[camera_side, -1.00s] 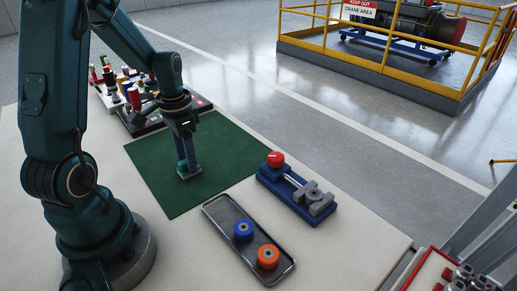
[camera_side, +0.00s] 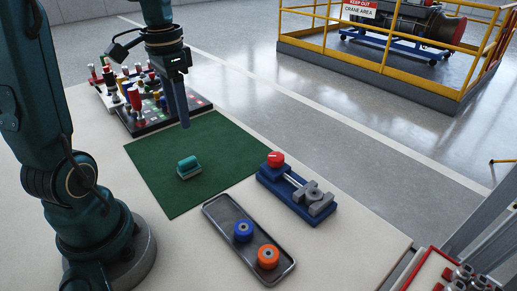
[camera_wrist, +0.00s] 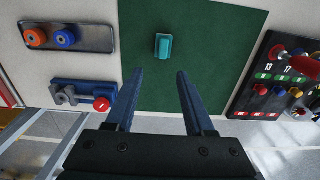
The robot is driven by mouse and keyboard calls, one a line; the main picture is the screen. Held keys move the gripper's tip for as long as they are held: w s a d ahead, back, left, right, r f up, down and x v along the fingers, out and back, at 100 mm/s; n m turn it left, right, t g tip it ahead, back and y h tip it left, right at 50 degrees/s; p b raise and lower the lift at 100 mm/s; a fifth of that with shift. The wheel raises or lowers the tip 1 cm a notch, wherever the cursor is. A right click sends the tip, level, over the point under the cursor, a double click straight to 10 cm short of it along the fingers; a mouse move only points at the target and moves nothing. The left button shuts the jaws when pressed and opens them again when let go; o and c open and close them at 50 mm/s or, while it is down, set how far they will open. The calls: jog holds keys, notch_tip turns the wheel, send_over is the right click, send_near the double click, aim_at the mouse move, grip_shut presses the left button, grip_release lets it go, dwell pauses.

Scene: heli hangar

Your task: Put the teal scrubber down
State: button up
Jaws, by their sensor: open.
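The teal scrubber (camera_side: 188,167) lies on the green mat (camera_side: 210,137), with a paler grey-white lower part showing under its teal top. In the wrist view the scrubber (camera_wrist: 163,46) lies on the mat (camera_wrist: 215,60), beyond my fingertips and clear of them. My gripper (camera_side: 184,125) is raised above the mat's far part, apart from the scrubber. In the wrist view my gripper (camera_wrist: 159,75) shows two blue fingers spread apart with nothing between them.
A dark tray (camera_side: 222,212) holds a blue roller (camera_side: 243,231) and an orange roller (camera_side: 267,256). A blue clamp fixture (camera_side: 296,192) with a red knob stands right of the mat. A board crowded with coloured pieces (camera_side: 150,120) stands behind the mat. The mat around the scrubber is clear.

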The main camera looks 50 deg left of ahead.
jog(key=s+d+t, duration=0.2)
jog(key=d, duration=0.5)
jog(key=s+d+t, duration=0.3)
jog(key=d, duration=0.4)
jog(key=shift+s+d+r, duration=0.2)
jog(key=shift+d+r, duration=0.05)
jog(key=shift+r, duration=0.1)
jog(key=o, duration=0.4)
